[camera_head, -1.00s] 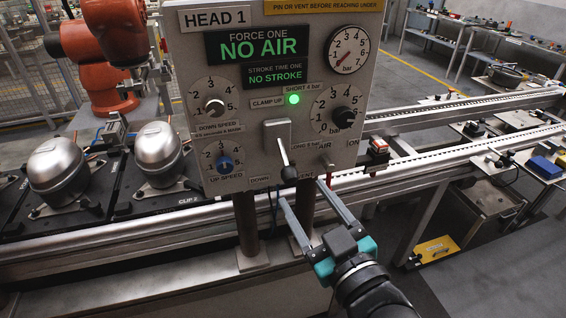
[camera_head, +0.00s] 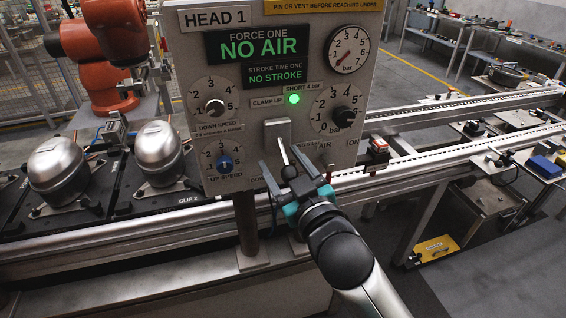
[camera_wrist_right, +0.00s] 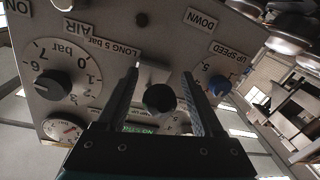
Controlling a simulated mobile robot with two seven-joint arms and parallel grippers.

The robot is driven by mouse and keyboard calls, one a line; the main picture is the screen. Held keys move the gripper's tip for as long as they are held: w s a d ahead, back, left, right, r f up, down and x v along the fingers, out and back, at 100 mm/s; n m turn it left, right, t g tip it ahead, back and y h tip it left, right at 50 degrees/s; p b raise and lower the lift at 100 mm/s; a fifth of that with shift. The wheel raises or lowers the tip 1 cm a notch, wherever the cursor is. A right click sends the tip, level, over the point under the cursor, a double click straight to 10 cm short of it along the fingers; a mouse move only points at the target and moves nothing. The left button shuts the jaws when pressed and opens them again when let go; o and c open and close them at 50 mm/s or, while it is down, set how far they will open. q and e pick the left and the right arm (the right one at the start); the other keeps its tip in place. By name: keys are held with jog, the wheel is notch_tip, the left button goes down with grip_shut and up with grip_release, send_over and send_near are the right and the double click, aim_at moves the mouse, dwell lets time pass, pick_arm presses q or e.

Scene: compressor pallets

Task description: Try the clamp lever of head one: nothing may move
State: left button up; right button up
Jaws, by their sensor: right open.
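The HEAD 1 panel (camera_head: 190,60) fills the middle of the head view. Its clamp lever (camera_head: 282,153) has a pale stem and a black round knob, hanging down from a grey plate. My right gripper (camera_head: 279,156) is open, with one finger on either side of the lever. In the right wrist view the black knob (camera_wrist_right: 159,99) shows between the two open fingers (camera_wrist_right: 160,76); contact cannot be told. The green lamp (camera_head: 294,99) by CLAMP UP is lit. The display (camera_head: 257,46) reads NO AIR, and the one below reads NO STROKE. My left gripper is not in view.
The blue UP SPEED knob (camera_head: 225,163) and black air regulator knob (camera_head: 344,117) sit close to the lever. Two silver compressors (camera_head: 58,165) stand left on black pallets. A conveyor rail (camera_head: 450,157) runs behind, and an orange robot arm (camera_head: 115,40) stands back left.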

grip_shut()
dwell(0.5)
dwell(0.8)
